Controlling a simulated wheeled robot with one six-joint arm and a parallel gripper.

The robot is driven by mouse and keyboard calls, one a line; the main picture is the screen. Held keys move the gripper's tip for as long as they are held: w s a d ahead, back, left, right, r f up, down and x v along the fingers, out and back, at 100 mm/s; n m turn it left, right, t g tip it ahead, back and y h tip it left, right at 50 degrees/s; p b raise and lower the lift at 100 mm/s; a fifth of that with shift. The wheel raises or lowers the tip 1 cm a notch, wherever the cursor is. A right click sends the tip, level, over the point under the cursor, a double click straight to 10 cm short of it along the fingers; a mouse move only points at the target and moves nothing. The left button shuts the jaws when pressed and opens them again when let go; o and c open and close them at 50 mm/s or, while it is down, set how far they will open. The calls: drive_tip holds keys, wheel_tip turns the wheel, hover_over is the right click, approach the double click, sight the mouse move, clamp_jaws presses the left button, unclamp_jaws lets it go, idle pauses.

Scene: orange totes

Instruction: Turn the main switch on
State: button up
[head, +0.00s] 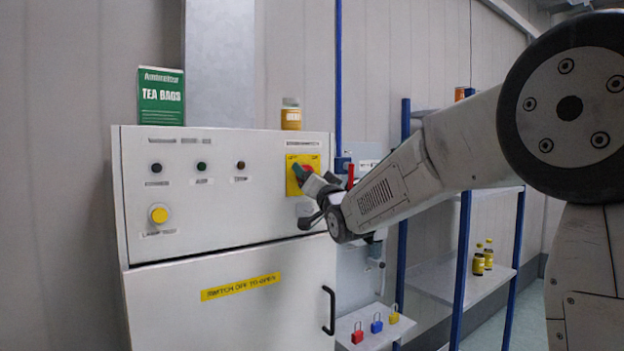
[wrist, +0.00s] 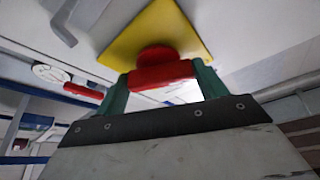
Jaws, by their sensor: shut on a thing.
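The main switch is a red rotary handle (wrist: 160,74) on a yellow square plate (head: 293,183), at the upper right of the white cabinet's front. In the wrist view the yellow plate (wrist: 150,25) lies behind the red handle. My gripper (wrist: 160,80) is shut on the red handle, with one green finger at each end of it. In the head view my gripper (head: 304,174) reaches the plate from the right and hides much of the handle. The handle's angle against the plate's markings cannot be read.
A green tea box (head: 161,97) and a jar (head: 291,115) stand on top. Padlocks (head: 376,323) and blue-posted shelves (head: 462,240) are to the right.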

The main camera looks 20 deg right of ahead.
drive_tip(key=m+g+h, duration=0.1)
drive_tip(key=m, duration=0.3)
drive_tip(key=m+g+h, duration=0.1)
drive_tip(key=m, duration=0.4)
drive_tip(key=m+g+h, duration=0.1)
drive_tip(key=m, duration=0.4)
drive_tip(key=shift+a+r+g+h, duration=0.1)
drive_tip(key=shift+g+h, duration=0.3)
drive_tip(key=o, duration=1)
drive_tip(key=shift+s+r, duration=0.1)
drive_tip(key=shift+s, duration=0.05)
drive_tip(key=s, duration=0.7)
drive_tip(key=shift+s+a, duration=0.3)
